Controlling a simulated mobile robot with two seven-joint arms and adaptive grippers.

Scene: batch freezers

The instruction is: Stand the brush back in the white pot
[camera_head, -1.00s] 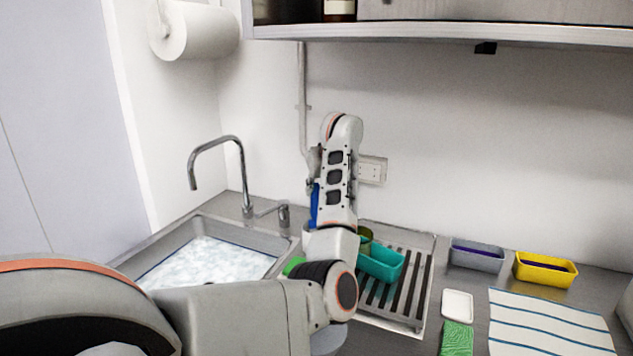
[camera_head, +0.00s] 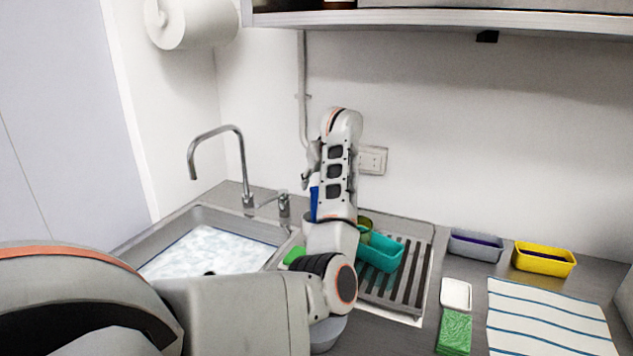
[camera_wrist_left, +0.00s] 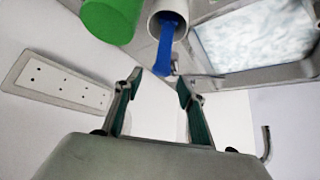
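The blue brush (camera_wrist_left: 166,45) stands in the white pot (camera_wrist_left: 170,12), its handle sticking out of the mouth in the left wrist view. In the head view the brush (camera_head: 314,196) shows as a blue strip beside my left arm, and the arm hides most of the pot. My left gripper (camera_wrist_left: 159,83) is open; its two fingers are apart, with nothing held between them, and the handle end lies near the fingertips. In the head view the gripper is mostly hidden by the wrist. My right gripper is not in view.
A sink (camera_head: 207,213) with a tap (camera_head: 241,165) lies to the left. A teal container (camera_head: 381,253) sits on the drying rack (camera_head: 405,272). A green object (camera_wrist_left: 112,15) stands close to the pot. A wall socket (camera_head: 373,160) is behind the arm.

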